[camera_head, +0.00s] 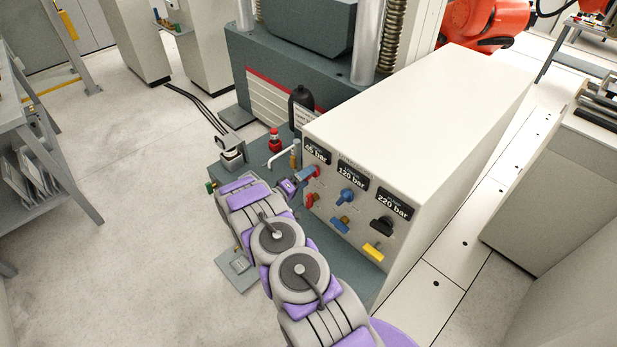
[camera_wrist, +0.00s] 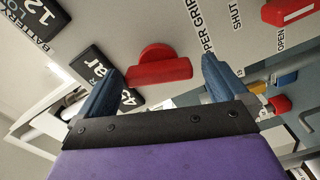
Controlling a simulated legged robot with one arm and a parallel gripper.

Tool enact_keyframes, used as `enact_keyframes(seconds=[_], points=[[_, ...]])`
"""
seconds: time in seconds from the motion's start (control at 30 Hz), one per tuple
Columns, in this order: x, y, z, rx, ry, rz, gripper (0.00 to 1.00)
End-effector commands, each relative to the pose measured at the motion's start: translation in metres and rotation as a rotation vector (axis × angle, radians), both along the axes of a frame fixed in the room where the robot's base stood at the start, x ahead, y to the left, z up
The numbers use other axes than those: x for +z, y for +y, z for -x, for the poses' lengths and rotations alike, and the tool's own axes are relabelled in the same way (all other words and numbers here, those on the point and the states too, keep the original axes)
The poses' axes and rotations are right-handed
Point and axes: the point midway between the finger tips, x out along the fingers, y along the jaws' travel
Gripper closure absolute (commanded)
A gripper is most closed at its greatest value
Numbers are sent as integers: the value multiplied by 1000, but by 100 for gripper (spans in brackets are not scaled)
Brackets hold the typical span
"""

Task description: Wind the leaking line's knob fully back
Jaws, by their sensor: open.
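A white cabinet (camera_head: 430,110) carries a row of knobs under pressure displays. The red knob (camera_head: 313,172) is under the 45 bar display (camera_head: 316,150). The blue knob (camera_head: 346,196) is under 120 bar, the black knob (camera_head: 382,225) under 220 bar. My gripper (camera_head: 301,178) is at the red knob. In the wrist view the red knob (camera_wrist: 157,67) lies between the tips of my open gripper (camera_wrist: 163,78), with visible gaps at both sides. Contact depth cannot be told. No leak is clearly visible, so the leaking line cannot be told.
Below the knobs are a red lever (camera_head: 311,200), a blue lever (camera_head: 340,224) and a yellow lever (camera_head: 374,252). A bent white pipe (camera_head: 283,153) and a red-capped fitting (camera_head: 274,141) stand left of the cabinet. Open floor (camera_head: 110,200) lies left.

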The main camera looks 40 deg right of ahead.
Motion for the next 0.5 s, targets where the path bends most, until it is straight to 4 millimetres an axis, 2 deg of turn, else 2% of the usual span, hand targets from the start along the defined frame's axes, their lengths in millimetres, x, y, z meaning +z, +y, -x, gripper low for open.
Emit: enact_keyframes(seconds=[0.2,0.5], points=[[0,-19,-2,1,-1,-1,0],[0,-21,-2,2,-1,0,0]])
